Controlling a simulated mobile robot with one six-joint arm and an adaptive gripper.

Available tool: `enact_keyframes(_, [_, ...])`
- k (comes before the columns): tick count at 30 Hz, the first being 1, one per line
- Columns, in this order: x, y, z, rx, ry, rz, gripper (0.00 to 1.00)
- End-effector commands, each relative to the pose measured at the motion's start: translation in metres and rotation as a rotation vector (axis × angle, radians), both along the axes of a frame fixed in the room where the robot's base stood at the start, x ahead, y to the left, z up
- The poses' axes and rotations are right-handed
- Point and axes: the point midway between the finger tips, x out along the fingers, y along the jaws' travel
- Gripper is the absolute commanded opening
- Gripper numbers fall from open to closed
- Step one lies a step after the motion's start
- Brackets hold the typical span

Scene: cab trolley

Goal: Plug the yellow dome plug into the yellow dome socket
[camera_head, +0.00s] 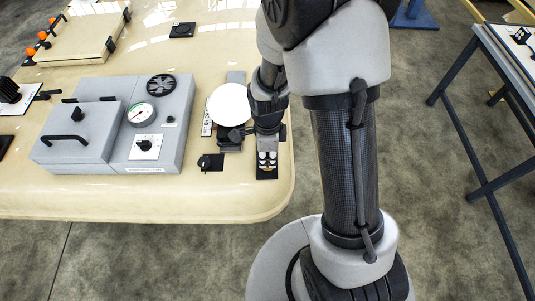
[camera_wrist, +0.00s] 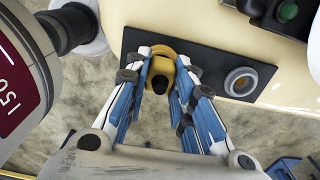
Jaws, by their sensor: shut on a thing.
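My gripper (camera_wrist: 163,68) is shut on the yellow dome plug (camera_wrist: 161,72), which sits between the blue-lined fingers with a dark round spot on the side facing the camera. A yellow rounded rim (camera_wrist: 152,46) shows just beyond the plug, over the black plate (camera_wrist: 217,58). It looks like the yellow dome socket, but most of it is hidden behind the plug and fingers. I cannot tell whether the plug touches it or is seated in it. In the head view my gripper (camera_head: 267,158) points down over the black plate (camera_head: 266,174) near the table's front right corner.
A grey round socket (camera_wrist: 241,82) is on the same plate, right of the plug. A black box with a green button (camera_wrist: 287,11) lies beyond. In the head view a white disc (camera_head: 229,104) and a grey gauge box (camera_head: 160,125) stand left of my gripper on the cream table (camera_head: 130,205).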

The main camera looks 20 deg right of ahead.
Motion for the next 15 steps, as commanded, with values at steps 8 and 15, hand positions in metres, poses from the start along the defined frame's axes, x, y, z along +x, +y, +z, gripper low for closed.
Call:
enact_keyframes(8, [0.0001,0.0000,-0.0055,0.000,0.000,0.000,0.24])
enact_keyframes(15, [0.0001,0.0000,-0.0048,0.000,0.000,0.000,0.40])
